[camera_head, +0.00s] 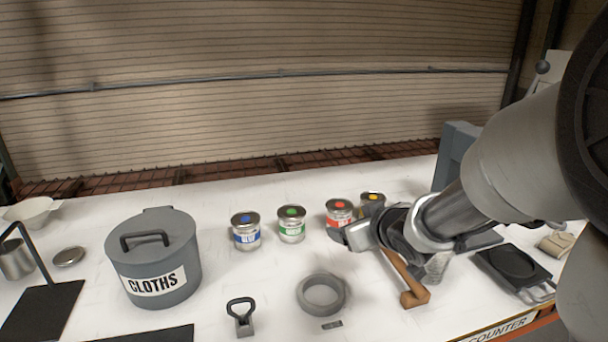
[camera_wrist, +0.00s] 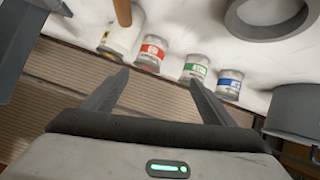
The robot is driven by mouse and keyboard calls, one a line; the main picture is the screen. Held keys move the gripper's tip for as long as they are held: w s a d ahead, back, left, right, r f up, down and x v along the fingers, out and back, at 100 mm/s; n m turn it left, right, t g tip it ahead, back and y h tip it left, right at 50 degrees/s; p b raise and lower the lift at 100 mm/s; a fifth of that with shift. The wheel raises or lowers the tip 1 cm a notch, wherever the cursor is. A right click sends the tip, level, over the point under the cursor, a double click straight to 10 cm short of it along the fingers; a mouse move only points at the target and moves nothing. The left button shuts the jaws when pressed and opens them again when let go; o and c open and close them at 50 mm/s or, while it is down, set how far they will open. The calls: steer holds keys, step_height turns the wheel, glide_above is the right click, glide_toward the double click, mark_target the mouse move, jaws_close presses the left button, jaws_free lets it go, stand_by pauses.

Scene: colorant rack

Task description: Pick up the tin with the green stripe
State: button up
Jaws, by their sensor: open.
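The tin with the green stripe (camera_head: 291,225) stands upright on the white counter, with a green dot on its lid. It is between the blue-striped tin (camera_head: 246,231) and the red-striped tin (camera_head: 339,213). In the wrist view the green-striped tin (camera_wrist: 196,68) appears just beyond the tip of the right-hand finger. My gripper (camera_wrist: 158,78) is open, with nothing between its fingers. In the head view my gripper (camera_head: 346,236) is to the right of the green-striped tin, apart from it and in front of the red-striped tin.
A yellow-dotted tin (camera_head: 373,199) is partly hidden behind my arm. A grey ring (camera_head: 321,294) and a dark-handled tool (camera_head: 241,316) lie in front. A grey CLOTHS bin (camera_head: 153,259) stands left.

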mark_target(301, 223)
steer(key=w+a+f+y+b, duration=0.1)
steer(key=w+a+f, duration=0.1)
steer(key=w+a, duration=0.1)
steer(key=w+a+f+n+y, duration=0.1)
steer(key=w+a+f+y, duration=0.1)
steer(key=w+a+f, duration=0.1)
steer(key=w+a+f+y+b, duration=0.1)
steer(key=w+a+f+y, duration=0.1)
steer(key=w+a, duration=0.2)
steer(key=shift+a+f+n+b, duration=0.3)
steer(key=shift+a, duration=0.45)
steer(key=x, duration=0.3)
steer(key=b+x, duration=0.1)
steer(key=shift+a+f, duration=0.25)
steer(key=shift+a, duration=0.25)
steer(key=shift+w+a+f, duration=0.1)
steer(key=shift+w+a, duration=0.05)
steer(key=shift+w, duration=0.2)
steer(key=c, duration=1.1)
steer(key=shift+c, duration=1)
